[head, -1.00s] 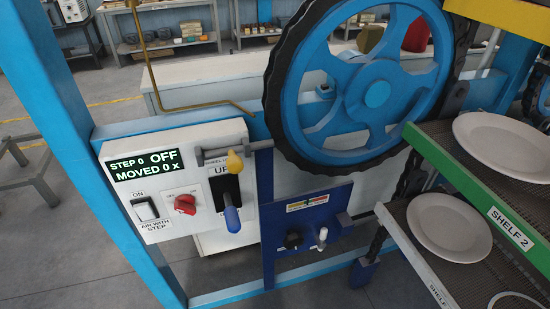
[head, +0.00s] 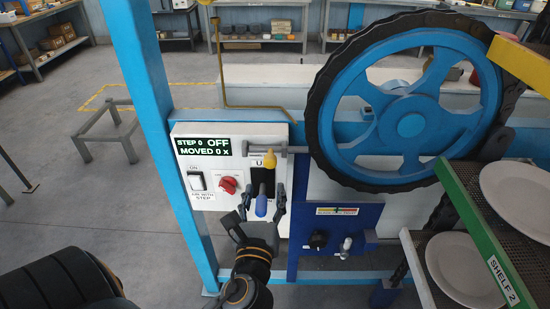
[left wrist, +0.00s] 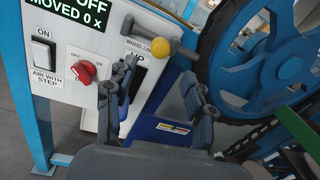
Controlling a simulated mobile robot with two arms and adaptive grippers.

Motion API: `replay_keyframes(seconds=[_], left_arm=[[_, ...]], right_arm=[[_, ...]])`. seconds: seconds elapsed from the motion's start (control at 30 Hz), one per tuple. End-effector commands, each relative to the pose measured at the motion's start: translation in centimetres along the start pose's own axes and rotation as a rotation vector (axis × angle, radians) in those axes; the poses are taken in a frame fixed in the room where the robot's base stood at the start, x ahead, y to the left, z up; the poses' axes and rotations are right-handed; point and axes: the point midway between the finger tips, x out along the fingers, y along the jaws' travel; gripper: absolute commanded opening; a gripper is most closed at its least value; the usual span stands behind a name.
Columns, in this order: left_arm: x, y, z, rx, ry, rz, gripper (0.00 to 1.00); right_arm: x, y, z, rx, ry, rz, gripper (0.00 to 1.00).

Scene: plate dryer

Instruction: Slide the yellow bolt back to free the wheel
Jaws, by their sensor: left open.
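The yellow bolt knob (head: 269,160) sits on a grey rod at the top right of the white control panel (head: 208,203), just left of the blue wheel (head: 411,125) with its black rim. The knob also shows in the left wrist view (left wrist: 161,47), beyond my fingers, near a partly hidden "WHEEL LO..." label. My left gripper (head: 262,205) is open in front of the panel, below the knob, with its fingers around or in front of the blue-handled lever (head: 261,203); I cannot tell if they touch. In the left wrist view the fingers (left wrist: 155,90) are apart. My right gripper is out of view.
The panel has a display reading "STEP 0 OFF, MOVED 0 x", a white switch (head: 197,181) and a red knob (head: 228,185). A blue upright (head: 150,120) stands at left. Shelves with white plates (head: 466,268) are at right.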

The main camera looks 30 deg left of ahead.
Motion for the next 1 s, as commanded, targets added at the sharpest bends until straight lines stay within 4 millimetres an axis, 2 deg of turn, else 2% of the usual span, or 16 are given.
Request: replay_keyframes(seconds=[0.03,0.3,0.5,0.7,1.0], left_arm=[[1.1,0.0,0.5,0.001,-0.005,0.001,0.53],[7.0,-0.1,0.4,0.0,-0.002,0.0,0.53],[10.2,0.0,0.2,-0.002,0.0,-0.001,0.53],[11.5,0.0,0.0,-0.002,0.001,-0.001,0.53],[11.7,0.0,0.0,-0.003,0.002,-0.001,0.51]], right_arm=[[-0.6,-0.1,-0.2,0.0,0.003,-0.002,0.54],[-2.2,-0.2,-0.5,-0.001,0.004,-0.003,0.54],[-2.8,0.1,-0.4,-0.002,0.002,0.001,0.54],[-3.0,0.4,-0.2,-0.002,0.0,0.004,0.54],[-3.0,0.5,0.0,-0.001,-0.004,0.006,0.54]])
